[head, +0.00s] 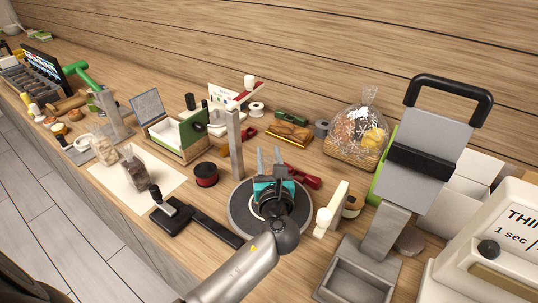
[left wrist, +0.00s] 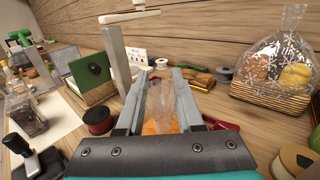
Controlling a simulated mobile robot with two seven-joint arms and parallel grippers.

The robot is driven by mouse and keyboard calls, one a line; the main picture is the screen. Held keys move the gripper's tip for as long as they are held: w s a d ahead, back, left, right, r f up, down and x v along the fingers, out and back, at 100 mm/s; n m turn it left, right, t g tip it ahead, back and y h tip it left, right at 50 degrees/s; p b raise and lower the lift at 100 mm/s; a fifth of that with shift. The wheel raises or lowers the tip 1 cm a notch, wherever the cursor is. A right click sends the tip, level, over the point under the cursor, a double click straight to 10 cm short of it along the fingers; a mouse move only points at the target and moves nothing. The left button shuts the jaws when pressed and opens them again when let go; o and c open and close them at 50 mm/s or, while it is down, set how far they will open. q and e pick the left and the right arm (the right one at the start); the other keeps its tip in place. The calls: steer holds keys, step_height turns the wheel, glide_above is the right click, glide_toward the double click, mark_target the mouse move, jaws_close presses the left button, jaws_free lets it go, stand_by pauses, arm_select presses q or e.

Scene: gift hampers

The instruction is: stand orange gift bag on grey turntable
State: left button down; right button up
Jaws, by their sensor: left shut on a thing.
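My left gripper (head: 270,155) is over the round grey turntable (head: 242,216) in the head view, its fingers pointing toward the back wall. In the left wrist view the left gripper (left wrist: 161,88) is shut on the orange gift bag (left wrist: 160,122), which has a clear, gathered top between the two fingers and orange contents low down. In the head view the bag is hidden by the gripper. I cannot tell whether the bag touches the turntable. My right gripper is not in view.
A post with an arm (head: 235,145) rises just left of the turntable. A dark red spool (head: 205,174) and a black-handled sealer (head: 170,212) are left of it. A wrapped hamper basket (head: 355,140) stands behind right. A grey upright machine (head: 425,165) stands to the right.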

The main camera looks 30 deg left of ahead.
arm_select(q)
steer(key=shift+f, duration=0.2)
stand_by(0.6)
steer(key=shift+c, duration=2.3)
jaws_free()
steer(key=shift+f, duration=0.1)
steer(key=shift+s, duration=0.1)
steer(key=v, duration=1.5)
steer(key=shift+s+d, duration=0.1)
